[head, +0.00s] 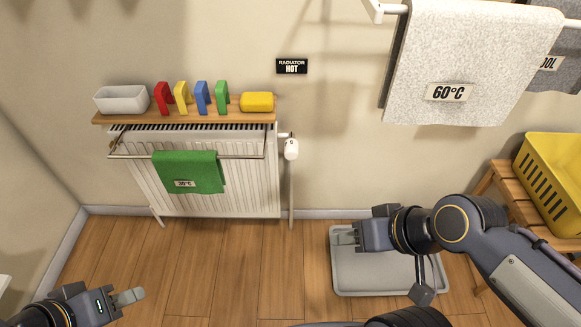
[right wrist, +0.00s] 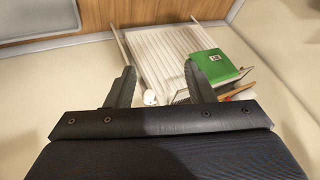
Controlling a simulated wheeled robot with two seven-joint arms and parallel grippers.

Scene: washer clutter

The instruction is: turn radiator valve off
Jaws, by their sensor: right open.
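The white radiator valve (head: 291,149) is at the upper right end of the white radiator (head: 240,180) on the wall. In the right wrist view the valve (right wrist: 150,97) shows between my open fingers, near the left one, with the radiator (right wrist: 165,55) beyond. My right gripper (head: 346,237) is open and empty, right of and lower than the valve in the head view, over a grey tray; it is apart from the valve. My left gripper (head: 128,297) is at the lower left, far from the valve; its jaw opening is unclear. A black sign (head: 291,66) reads "RADIATOR HOT".
A wooden shelf (head: 200,117) above the radiator holds several coloured items and a white bin (head: 122,99). A green cloth (head: 190,172) hangs on the rail. A grey tray (head: 375,284) lies on the floor. A towel (head: 470,60) hangs upper right, above a yellow basket (head: 550,180).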

